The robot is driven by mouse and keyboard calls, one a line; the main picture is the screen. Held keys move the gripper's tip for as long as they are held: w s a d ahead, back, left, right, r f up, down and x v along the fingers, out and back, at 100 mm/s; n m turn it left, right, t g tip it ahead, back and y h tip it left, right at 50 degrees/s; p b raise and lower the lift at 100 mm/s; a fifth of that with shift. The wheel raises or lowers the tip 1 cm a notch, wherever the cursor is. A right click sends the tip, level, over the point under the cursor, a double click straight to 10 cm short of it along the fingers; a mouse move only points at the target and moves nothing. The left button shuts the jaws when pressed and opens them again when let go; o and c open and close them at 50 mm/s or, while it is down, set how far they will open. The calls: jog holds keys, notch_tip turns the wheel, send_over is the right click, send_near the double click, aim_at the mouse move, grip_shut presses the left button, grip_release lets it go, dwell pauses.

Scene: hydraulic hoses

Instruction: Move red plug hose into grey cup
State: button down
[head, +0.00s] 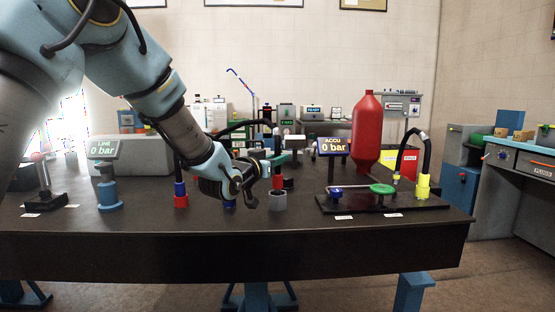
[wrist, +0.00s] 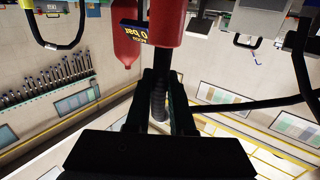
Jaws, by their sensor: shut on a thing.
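My gripper (head: 276,162) is shut on the black hose just above its red plug (head: 277,182), over the table. The red plug points down, directly above or at the rim of the grey cup (head: 278,203); I cannot tell whether its tip is inside. In the wrist view the hose (wrist: 158,97) runs between my fingers (wrist: 160,115), and the red plug (wrist: 165,22) is cut off by the top edge. The grey cup cannot be made out in the wrist view.
A red cup (head: 181,201) at left holds a blue plug (head: 180,187). A blue cup (head: 230,204) stands partly behind my wrist. The table front is clear.

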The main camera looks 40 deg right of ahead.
jog(key=shift+f+b, duration=1.05)
jog(key=shift+f, duration=0.15)
jog(key=c, duration=0.7)
grip_release()
jog(key=b+v, duration=0.1)
jog(key=v, duration=1)
